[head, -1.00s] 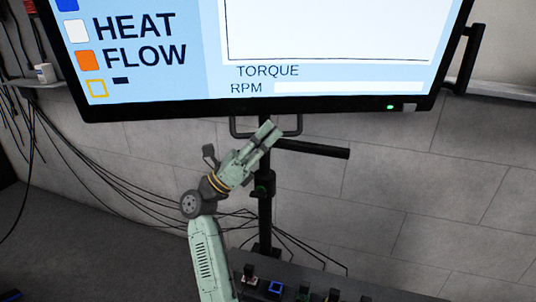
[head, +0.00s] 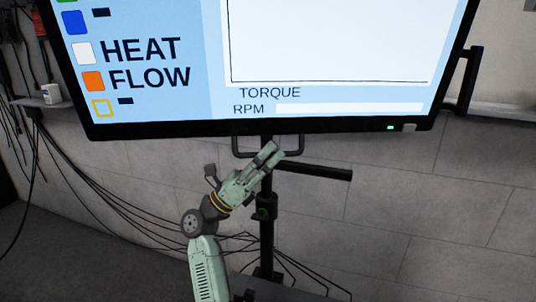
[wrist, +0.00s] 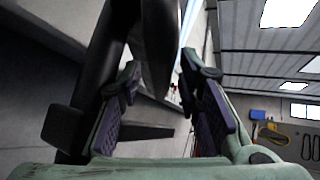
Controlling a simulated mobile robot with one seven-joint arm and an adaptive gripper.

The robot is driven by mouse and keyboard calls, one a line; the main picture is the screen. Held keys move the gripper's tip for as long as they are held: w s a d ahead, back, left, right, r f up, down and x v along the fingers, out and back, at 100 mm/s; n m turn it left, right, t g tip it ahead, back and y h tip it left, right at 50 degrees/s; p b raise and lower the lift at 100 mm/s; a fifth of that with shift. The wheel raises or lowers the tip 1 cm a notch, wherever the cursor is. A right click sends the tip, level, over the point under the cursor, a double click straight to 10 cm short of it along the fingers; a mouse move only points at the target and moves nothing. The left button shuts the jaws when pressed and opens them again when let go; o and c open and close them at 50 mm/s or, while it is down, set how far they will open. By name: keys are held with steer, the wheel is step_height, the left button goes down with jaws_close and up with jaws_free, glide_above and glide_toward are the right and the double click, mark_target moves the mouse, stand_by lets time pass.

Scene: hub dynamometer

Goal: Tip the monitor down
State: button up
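The monitor (head: 330,124) is a large screen in a black frame at the top of the head view, mounted on a black post (head: 267,235). A black loop handle (head: 301,146) hangs under its lower edge. My gripper (head: 272,152) points up and right just below that edge, overlapping the loop in the picture. In the wrist view the two fingers (wrist: 163,95) stand apart with dark pads. A dark bar (wrist: 160,40) appears between and beyond them; I cannot tell whether they touch it. The monitor's top is out of view.
A black horizontal bar (head: 315,172) sticks out right from the post, close below my gripper. Another black handle (head: 472,80) is at the monitor's right side. Cables hang along the grey wall (head: 420,210) at left. A small shelf (head: 45,101) holds a white cup.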

mark_target(147, 140)
steer(key=v, duration=1.2)
steer(key=shift+c, duration=0.2)
